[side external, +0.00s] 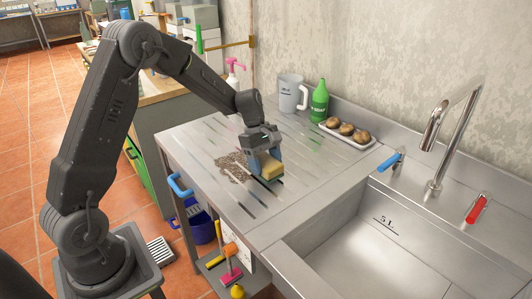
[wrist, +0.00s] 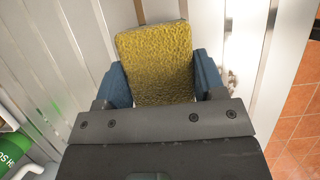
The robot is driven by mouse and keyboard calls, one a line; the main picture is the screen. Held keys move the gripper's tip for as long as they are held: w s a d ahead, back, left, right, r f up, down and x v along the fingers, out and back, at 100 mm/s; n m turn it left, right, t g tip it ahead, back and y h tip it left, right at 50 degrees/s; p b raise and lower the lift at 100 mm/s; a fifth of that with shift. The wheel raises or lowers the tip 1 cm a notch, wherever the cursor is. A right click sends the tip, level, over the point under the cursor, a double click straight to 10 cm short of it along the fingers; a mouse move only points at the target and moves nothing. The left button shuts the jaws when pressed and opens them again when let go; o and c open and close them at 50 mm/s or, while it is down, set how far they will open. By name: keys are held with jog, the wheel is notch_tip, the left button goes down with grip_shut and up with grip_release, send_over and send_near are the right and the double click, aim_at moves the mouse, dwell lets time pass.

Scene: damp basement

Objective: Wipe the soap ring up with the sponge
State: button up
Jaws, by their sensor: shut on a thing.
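My gripper (side external: 264,157) is shut on a yellow sponge (side external: 271,168), low over the grooved steel drainboard (side external: 205,140). In the wrist view the sponge (wrist: 157,62) sits between the two blue fingers of my gripper (wrist: 160,82). I cannot tell whether the sponge touches the steel. The soap ring (side external: 232,163) shows as a brownish, speckled patch on the drainboard, just left of the sponge. Part of it may be hidden behind my gripper. A bit of the patch shows at the right in the wrist view (wrist: 232,78).
A grey jug (side external: 291,93), a green bottle (side external: 320,102) and a white tray (side external: 366,142) with brown round things stand along the back. A pink-topped spray bottle (side external: 232,76) is behind my arm. The sink basin (side external: 400,245) and tap (side external: 437,150) are at right. The front drainboard is clear.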

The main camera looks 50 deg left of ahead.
aim_at(256, 187)
jog(key=a, duration=0.5)
jog(key=a+f, duration=0.1)
jog(key=a, duration=1)
jog(key=shift+a+f, duration=0.1)
jog(key=shift+f, duration=0.1)
jog(key=shift+c, duration=0.5)
jog(key=d, duration=1.6)
jog(key=shift+s+d, duration=0.2)
jog(key=shift+s, duration=0.1)
jog(key=s, duration=0.4)
jog(key=shift+s, duration=0.3)
jog(key=a, duration=1.6)
jog(key=shift+w, duration=0.1)
jog(key=d, duration=1.6)
jog(key=shift+d, duration=0.1)
notch_tip(256, 187, up, 8)
jog(key=shift+a, duration=0.2)
